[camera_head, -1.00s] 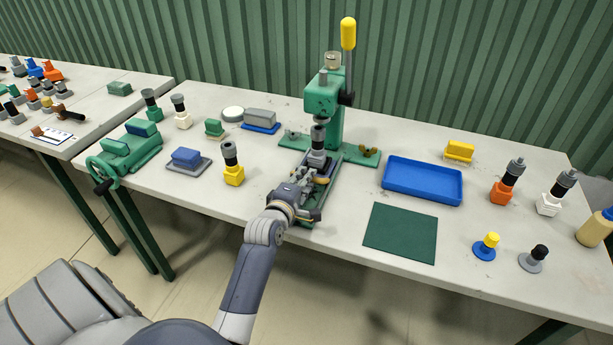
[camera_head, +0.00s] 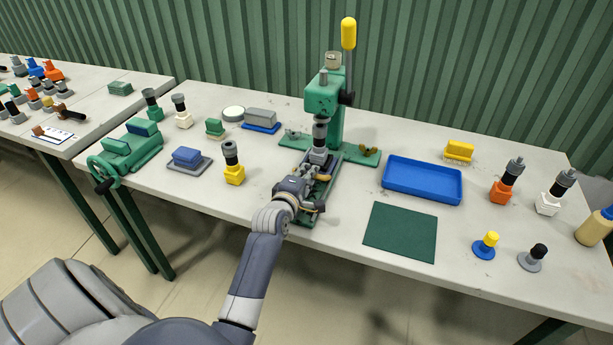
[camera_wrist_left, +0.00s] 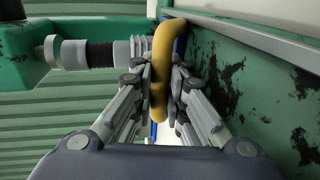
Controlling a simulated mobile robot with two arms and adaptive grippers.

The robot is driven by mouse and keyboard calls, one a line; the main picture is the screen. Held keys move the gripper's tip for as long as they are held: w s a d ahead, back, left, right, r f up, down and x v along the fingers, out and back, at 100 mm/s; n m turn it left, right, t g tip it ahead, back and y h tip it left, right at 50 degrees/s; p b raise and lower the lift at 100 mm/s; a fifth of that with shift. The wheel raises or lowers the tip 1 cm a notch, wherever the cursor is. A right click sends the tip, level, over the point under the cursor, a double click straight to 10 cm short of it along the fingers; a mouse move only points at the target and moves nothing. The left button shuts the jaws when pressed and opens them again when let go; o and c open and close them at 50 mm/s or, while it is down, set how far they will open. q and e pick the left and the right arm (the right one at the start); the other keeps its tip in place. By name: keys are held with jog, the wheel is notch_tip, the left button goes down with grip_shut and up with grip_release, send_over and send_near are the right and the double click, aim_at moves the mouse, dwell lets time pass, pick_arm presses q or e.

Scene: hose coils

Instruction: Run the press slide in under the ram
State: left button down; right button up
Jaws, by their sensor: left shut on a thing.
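The green press (camera_head: 324,96) stands at the back of the table, with its yellow-tipped lever (camera_head: 348,34) upright. Its grey and black ram (camera_head: 320,130) points down over the slide track (camera_head: 328,188), which runs toward the front edge. My left gripper (camera_head: 316,178) is low over the track, in front of the ram. In the left wrist view its fingers (camera_wrist_left: 161,85) are shut on a yellow bar-like handle (camera_wrist_left: 160,60), apparently the slide's. Fingers and wrist hide most of the slide, so its exact position under the ram cannot be told. My right gripper is not in view.
A blue tray (camera_head: 423,192) and a dark green mat (camera_head: 400,244) lie right of the press. A yellow-based fitting (camera_head: 234,174) and a blue block on a grey plate (camera_head: 188,160) stand left. A green vise (camera_head: 128,153) sits at the left edge.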

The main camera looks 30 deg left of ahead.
pick_arm(q)
jog(key=shift+x, duration=0.95)
jog(key=shift+r, duration=0.2)
jog(key=c, duration=1.9)
grip_release()
jog(key=v, duration=1.2)
